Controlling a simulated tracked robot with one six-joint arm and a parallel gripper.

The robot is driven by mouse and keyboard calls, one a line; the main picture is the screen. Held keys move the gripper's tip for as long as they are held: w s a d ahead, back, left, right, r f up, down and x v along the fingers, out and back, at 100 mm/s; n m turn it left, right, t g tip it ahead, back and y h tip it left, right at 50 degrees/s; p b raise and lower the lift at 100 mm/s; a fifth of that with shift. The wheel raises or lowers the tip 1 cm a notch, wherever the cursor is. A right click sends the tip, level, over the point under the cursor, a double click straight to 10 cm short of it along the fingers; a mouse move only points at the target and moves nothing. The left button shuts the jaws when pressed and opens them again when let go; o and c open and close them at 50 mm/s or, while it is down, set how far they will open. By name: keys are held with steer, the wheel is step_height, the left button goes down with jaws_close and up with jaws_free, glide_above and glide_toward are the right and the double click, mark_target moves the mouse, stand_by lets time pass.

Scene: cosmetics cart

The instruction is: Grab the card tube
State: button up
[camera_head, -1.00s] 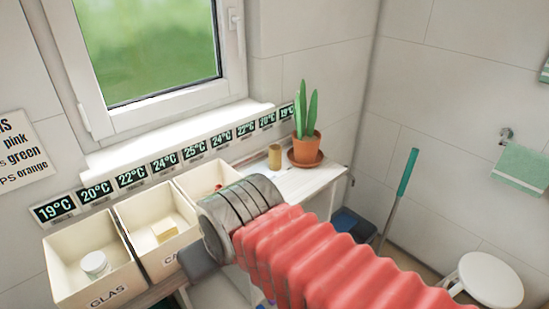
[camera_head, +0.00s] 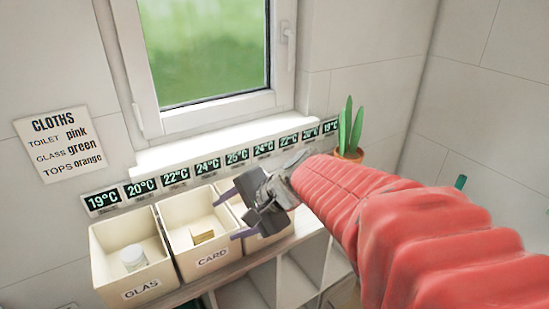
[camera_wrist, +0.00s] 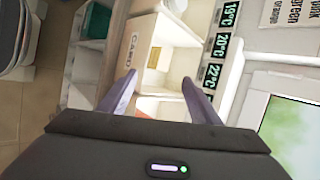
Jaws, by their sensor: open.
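The card tube is not visible in either current view. My arm covers the part of the shelf beside the potted plant where a small brown tube stood earlier. My gripper (camera_head: 236,214) is open over the boundary of the CARD bin (camera_head: 187,262) and the third bin. In the wrist view my gripper (camera_wrist: 159,77) shows two spread purple-grey fingers with nothing between them. A small tan card piece (camera_head: 203,237) lies in the CARD bin, and it also shows in the wrist view (camera_wrist: 154,57).
The GLAS bin (camera_head: 108,278) holds a white jar (camera_head: 133,258). A third bin (camera_head: 262,243) is partly behind my gripper. The potted cactus (camera_head: 350,130) stands at the shelf's right end, by the window wall. Open compartments (camera_head: 305,262) lie below.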

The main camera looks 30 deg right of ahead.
steer(key=w+d+m+t, duration=0.3)
steer(key=w+d+m, duration=0.35)
steer(key=d, duration=0.25)
steer(key=d+f+m+t+h, duration=0.1)
steer(key=d+m+h, duration=0.3)
steer(key=d+m, duration=0.5)
steer(key=d+f+m+t+h, duration=0.1)
steer(key=d+f+m+h, duration=0.3)
steer(key=d, duration=1.5)
steer(key=m, duration=0.4)
steer(key=shift+s+d+f+m, duration=0.25)
steer(key=shift+s+f+m, duration=0.05)
steer(key=shift+s+m, duration=0.05)
steer(key=shift+w, duration=0.15)
steer(key=x, duration=0.8)
steer(key=shift+w, duration=0.2)
